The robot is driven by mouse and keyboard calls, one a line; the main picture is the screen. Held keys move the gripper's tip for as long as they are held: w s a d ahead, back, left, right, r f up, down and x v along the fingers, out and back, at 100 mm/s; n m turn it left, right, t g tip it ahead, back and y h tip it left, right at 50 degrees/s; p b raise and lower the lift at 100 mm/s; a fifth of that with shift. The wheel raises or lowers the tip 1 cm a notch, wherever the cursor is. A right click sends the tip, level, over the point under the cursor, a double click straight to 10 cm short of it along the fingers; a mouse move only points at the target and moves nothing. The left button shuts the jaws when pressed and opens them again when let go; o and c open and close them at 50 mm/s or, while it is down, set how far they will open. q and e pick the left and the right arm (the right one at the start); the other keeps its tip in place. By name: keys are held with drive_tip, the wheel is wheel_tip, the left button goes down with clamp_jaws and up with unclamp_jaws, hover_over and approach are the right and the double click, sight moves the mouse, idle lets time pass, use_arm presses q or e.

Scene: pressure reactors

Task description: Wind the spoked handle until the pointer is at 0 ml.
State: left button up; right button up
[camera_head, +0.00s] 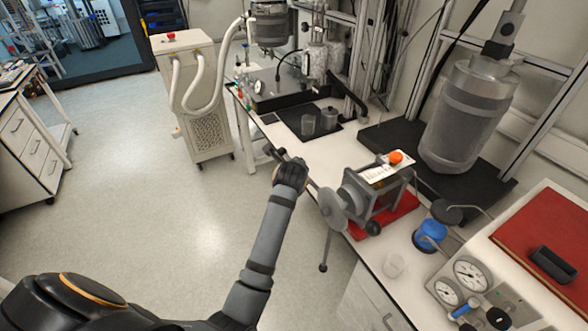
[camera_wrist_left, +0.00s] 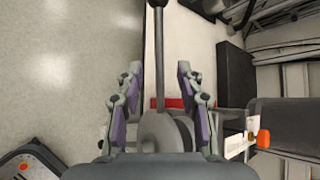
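The spoked handle (camera_head: 333,207) is a grey hub with thin rods, on the near side of a grey pump block on a red base. One rod points to the upper left, one hangs down and one ends in a dark knob at right. The orange pointer (camera_head: 395,157) sits at the far part of the white scale plate (camera_head: 386,172); its markings are too small to read. My left gripper (camera_head: 291,172) is at the upper-left rod. In the left wrist view its fingers (camera_wrist_left: 160,80) are apart, with the rod (camera_wrist_left: 159,45) between them. My right gripper is out of view.
A pressure gauge panel (camera_head: 470,285) and a blue-capped part (camera_head: 430,235) are at the right. A large metal vessel (camera_head: 470,115) stands behind the pump. The floor left of the bench is clear.

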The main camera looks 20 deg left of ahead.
use_arm(q)
drive_tip(key=shift+s+d+r, duration=0.15)
drive_tip(key=shift+s+r, duration=0.15)
drive_tip(key=shift+s, duration=0.1)
